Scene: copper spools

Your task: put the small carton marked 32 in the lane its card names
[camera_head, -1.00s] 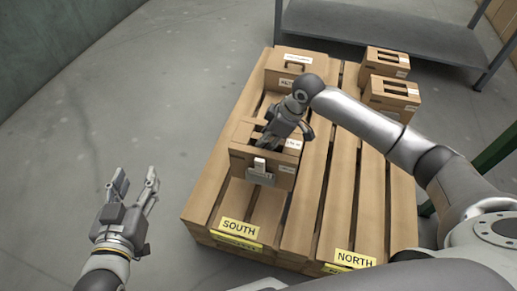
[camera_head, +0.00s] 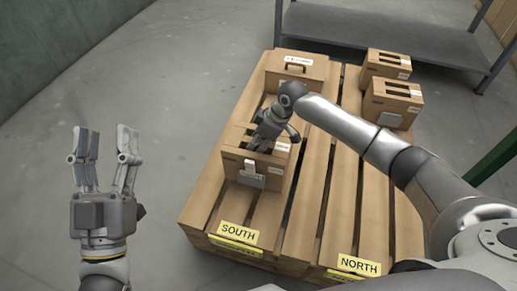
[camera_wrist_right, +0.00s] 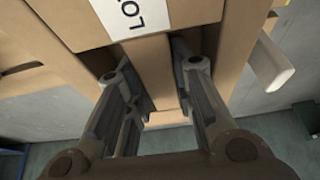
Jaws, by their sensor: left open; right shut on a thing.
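A brown cardboard carton (camera_head: 241,171) with a grey patch and a white tag on its front is on or just above the SOUTH side of the wooden pallet. My right gripper (camera_head: 260,146) reaches down into its top and is shut on it. In the right wrist view, the fingers (camera_wrist_right: 155,112) close around the carton's cardboard strip (camera_wrist_right: 152,72), below a white label reading "LO". No number 32 is legible, so I cannot tell which carton bears it. My left gripper (camera_head: 104,150) is open and empty, left of the pallet.
The pallet has yellow cards SOUTH (camera_head: 238,232) and NORTH (camera_head: 358,265) at its near edge. Another carton (camera_head: 288,70) stands behind on the SOUTH side. Two cartons (camera_head: 386,66) (camera_head: 392,104) stand at the far right. The near NORTH slats are bare. A grey shelf (camera_head: 385,32) stands behind.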

